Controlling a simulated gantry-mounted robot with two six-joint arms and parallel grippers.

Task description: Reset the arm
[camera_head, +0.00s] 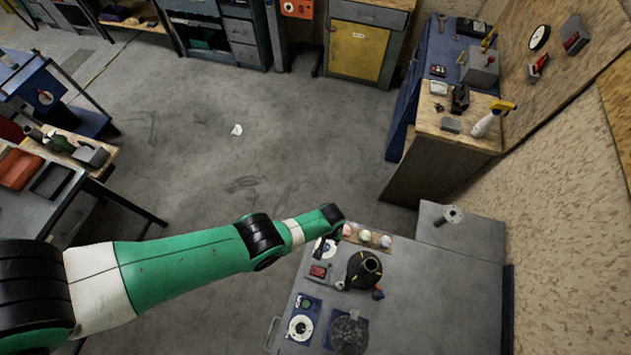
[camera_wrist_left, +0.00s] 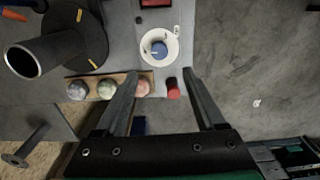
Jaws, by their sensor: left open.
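My left arm, green with black joints (camera_head: 190,263), reaches in from the left in the head view. Its end is over the far left corner of the grey workbench (camera_head: 440,300). My left gripper (camera_wrist_left: 160,88) is open in the left wrist view, with its two dark fingers spread and nothing held between them. A small red cylinder (camera_wrist_left: 173,89) shows between the fingers in the picture, below them on the bench. A white round dish with a blue centre (camera_wrist_left: 158,48) lies just beyond the fingertips. My right gripper is not in view.
A wooden holder with three balls (camera_head: 364,236) and a dark round-based device with a tube (camera_head: 363,268) stand on the bench close to my gripper. A grey block (camera_head: 460,232) adjoins the bench. A wooden cabinet (camera_head: 440,160) stands behind. The middle floor is mostly clear.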

